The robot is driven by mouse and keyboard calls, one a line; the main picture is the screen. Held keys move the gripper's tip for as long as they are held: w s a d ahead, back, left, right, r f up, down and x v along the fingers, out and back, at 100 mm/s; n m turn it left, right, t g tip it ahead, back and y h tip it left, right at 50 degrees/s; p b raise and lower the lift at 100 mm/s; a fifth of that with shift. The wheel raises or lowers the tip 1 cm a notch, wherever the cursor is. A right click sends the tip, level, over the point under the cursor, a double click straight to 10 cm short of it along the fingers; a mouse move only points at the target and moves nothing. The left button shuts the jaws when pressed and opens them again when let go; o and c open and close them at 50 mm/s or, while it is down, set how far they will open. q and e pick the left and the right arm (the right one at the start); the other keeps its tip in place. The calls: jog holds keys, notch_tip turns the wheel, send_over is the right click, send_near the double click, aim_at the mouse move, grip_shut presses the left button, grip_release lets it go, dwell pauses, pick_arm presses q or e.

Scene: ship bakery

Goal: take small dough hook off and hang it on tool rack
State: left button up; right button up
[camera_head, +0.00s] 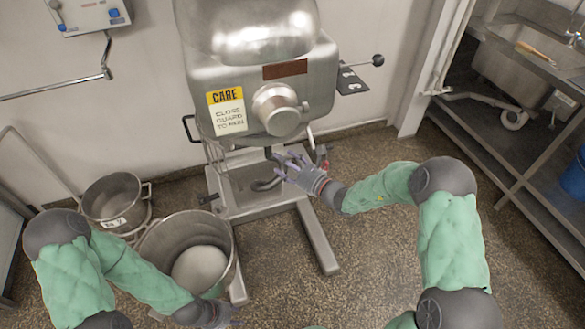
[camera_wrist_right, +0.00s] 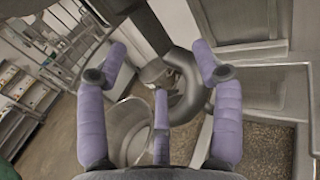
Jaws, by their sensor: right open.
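The small dough hook (camera_head: 266,184) is a dark grey curved piece under the mixer head (camera_head: 262,100). Its thick curve (camera_wrist_right: 188,88) shows in the right wrist view. My right gripper (camera_head: 284,166) has its purple fingers spread beside and partly over the hook in the head view. In the right wrist view the open fingers (camera_wrist_right: 165,78) stand around the hook's curve; I cannot tell whether they touch it. My left gripper (camera_head: 226,318) is low at the picture's bottom, near the bowl, its fingers mostly cut off. I cannot make out a tool rack.
A large steel bowl (camera_head: 160,238) with pale contents stands in front of the mixer, a second pot (camera_head: 108,222) behind it at left. The mixer's legs (camera_head: 316,240) extend forward on the floor. A steel sink unit (camera_head: 500,135) is at right; the floor between is clear.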

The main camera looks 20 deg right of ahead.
aim_at(271, 153)
jog(key=shift+b+x, duration=0.5)
jog(key=shift+x, duration=2.35)
